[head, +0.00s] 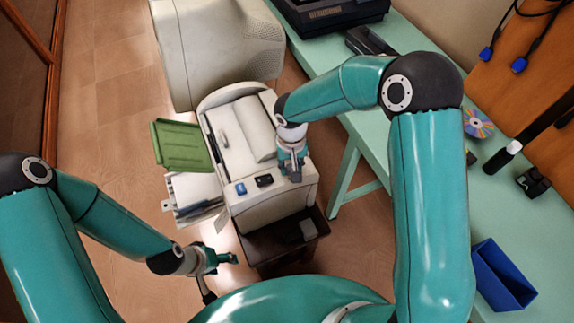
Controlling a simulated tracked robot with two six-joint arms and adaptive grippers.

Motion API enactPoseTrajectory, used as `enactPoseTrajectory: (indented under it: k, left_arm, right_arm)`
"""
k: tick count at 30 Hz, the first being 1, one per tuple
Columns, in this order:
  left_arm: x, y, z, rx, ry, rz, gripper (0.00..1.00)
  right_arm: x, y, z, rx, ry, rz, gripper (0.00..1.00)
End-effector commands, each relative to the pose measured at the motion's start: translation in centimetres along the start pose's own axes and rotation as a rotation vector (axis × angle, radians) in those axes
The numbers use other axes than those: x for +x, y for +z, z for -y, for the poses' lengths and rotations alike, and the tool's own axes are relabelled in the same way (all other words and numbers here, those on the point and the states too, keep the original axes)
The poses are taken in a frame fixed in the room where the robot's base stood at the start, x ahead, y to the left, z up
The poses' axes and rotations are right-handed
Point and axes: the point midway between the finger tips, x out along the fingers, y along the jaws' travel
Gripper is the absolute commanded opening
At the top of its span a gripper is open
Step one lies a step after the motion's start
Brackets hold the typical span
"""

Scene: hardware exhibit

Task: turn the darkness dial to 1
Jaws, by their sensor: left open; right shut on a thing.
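A cream-coloured office machine (279,204) stands in the middle of the head view on a dark stand. Its front top panel carries a blue button (240,189) and a black control (264,181). My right gripper (295,177) points down at the right end of this panel and is shut on what appears to be the darkness dial. The gripper hides the dial, so its setting and any numbers cannot be read. My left gripper (225,277) is open and empty, low in front of the machine's left side and apart from it.
A green tray (182,146) and a paper tray (196,192) stick out from the machine's left side. A large beige monitor-like case (217,50) stands behind. A green table (442,190) runs along the right, with a blue holder (503,275). Floor at left is clear.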

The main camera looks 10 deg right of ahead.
Motion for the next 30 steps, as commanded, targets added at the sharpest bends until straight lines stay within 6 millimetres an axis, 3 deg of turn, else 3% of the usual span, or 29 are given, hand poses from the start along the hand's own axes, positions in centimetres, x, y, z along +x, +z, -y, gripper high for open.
enactPoseTrajectory:
  k: [30]
  left_arm:
    - [0.45, -0.03, 0.2, -0.001, 0.0, -0.001, 0.58]
  right_arm:
    - [0.02, -0.19, -0.3, -0.059, -0.01, -0.007, 0.0]
